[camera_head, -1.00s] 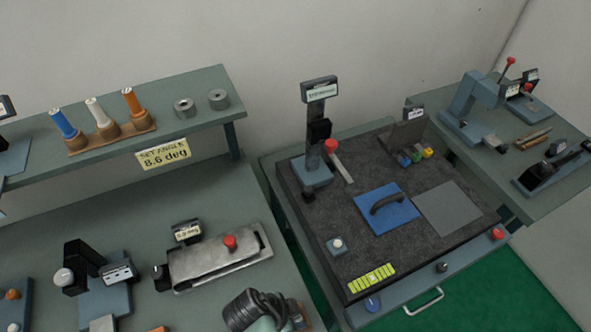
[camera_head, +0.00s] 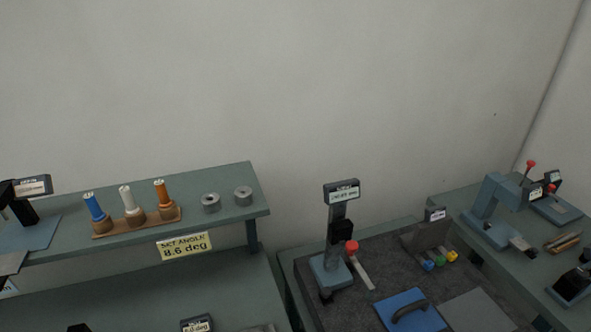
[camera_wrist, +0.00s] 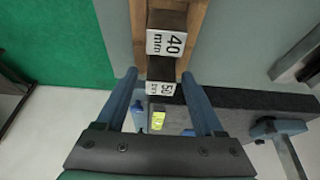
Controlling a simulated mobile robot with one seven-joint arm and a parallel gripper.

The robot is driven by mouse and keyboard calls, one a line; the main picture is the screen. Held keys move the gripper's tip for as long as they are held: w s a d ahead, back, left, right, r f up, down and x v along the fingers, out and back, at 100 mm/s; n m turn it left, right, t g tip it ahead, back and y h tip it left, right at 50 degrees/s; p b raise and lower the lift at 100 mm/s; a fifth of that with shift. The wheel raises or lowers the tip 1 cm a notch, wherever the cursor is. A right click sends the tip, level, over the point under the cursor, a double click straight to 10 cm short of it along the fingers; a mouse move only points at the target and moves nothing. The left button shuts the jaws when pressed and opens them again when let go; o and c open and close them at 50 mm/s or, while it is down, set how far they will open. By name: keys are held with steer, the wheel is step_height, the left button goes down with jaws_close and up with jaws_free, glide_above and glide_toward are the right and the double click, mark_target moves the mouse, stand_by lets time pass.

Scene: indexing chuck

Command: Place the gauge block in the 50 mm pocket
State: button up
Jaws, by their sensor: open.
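In the wrist view a wooden rack (camera_wrist: 196,28) carries white labels reading 40 mm (camera_wrist: 166,42) and 50 mm (camera_wrist: 160,88). Beside each label is a dark square area; I cannot tell whether each is a block or an empty pocket. My gripper (camera_wrist: 160,78) is open, its two blue fingers on either side of the 50 mm end of the rack. I see nothing held between the fingers, and contact with the rack cannot be told. I cannot make out the gauge block for certain in either view. The head view does not show my gripper or this rack.
In the head view a dark surface plate (camera_head: 385,258) carries a gauge stand (camera_head: 338,235) and a blue handled plate (camera_head: 398,310). A shelf (camera_head: 240,212) at left holds coloured-handled tools and two metal rings. A bench with a press (camera_head: 490,208) stands at right. Wall fills the upper view.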

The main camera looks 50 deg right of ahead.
steer(key=b+v, duration=0.1)
steer(key=v, duration=1)
steer(key=shift+a+r, duration=0.15)
steer(key=shift+r, duration=0.15)
steer(key=w+r+n+t+h, duration=0.1)
steer(key=w+r+n+t, duration=0.7)
steer(key=w+r, duration=0.85)
steer(key=w+a+r+n+t, duration=0.2)
steer(key=w+r+t, duration=0.2)
steer(key=r, duration=0.3)
steer(key=w+a+r+n+t, duration=0.2)
steer(key=w+r+n+t, duration=0.15)
steer(key=r, duration=0.35)
steer(key=a+r+n+t+y, duration=0.1)
steer(key=a+r+n+t, duration=0.15)
steer(key=r, duration=0.55)
steer(key=a+r+n+t, duration=0.1)
steer(key=a+r+t, duration=0.15)
steer(key=r, duration=0.55)
steer(key=s+a+r+n+t+y, duration=0.1)
steer(key=s+a+r+n+t, duration=0.1)
steer(key=r, duration=0.8)
steer(key=s+a+r+n+t+y, duration=0.2)
steer(key=s+r+n+t, duration=0.3)
steer(key=s+r+t, duration=0.2)
step_height(320, 180, up, 3)
steer(key=s, duration=0.2)
steer(key=shift+s+a, duration=0.3)
steer(key=shift+a, duration=0.1)
steer(key=shift+f, duration=0.1)
